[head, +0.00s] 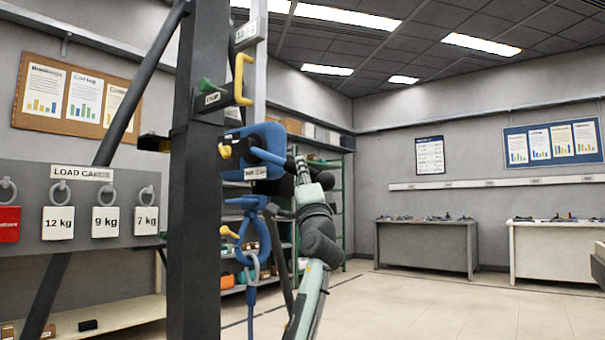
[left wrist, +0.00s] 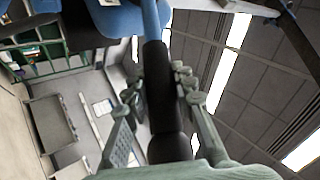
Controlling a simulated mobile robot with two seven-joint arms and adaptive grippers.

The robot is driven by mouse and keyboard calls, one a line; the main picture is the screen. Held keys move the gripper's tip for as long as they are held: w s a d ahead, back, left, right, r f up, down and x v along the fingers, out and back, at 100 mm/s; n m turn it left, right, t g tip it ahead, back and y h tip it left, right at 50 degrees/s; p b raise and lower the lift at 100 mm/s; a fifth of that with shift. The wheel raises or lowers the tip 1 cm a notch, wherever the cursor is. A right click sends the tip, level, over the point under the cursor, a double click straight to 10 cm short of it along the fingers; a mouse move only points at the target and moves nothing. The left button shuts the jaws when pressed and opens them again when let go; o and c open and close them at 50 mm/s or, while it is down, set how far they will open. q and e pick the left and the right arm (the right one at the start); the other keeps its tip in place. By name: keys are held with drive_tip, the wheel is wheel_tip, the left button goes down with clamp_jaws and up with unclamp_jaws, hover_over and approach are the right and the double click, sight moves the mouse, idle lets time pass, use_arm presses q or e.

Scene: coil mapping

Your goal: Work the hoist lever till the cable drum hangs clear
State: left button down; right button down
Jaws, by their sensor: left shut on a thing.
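The blue lever hoist (head: 262,150) hangs beside a dark steel post (head: 196,180). Its lever has a blue arm and a black grip, and the grip shows clearly in the left wrist view (left wrist: 163,100). My left gripper (head: 300,172) is shut on the black grip, one finger on each side in the left wrist view (left wrist: 156,88). The gripper and arm partly cover the lever in the head view. Below the hoist hangs a blue hook (head: 245,232) with a grey ring through it. The cable drum is not in view. My right gripper is not in view.
A load card board (head: 85,195) with 12, 9 and 7 kg cards stands at left. Green shelving (head: 342,215) stands behind. The floor (head: 430,310) at right is open, with benches against the far wall.

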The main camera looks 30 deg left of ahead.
use_arm(q)
drive_tip(key=c, duration=1.2)
unclamp_jaws()
drive_tip(key=v, duration=1.2)
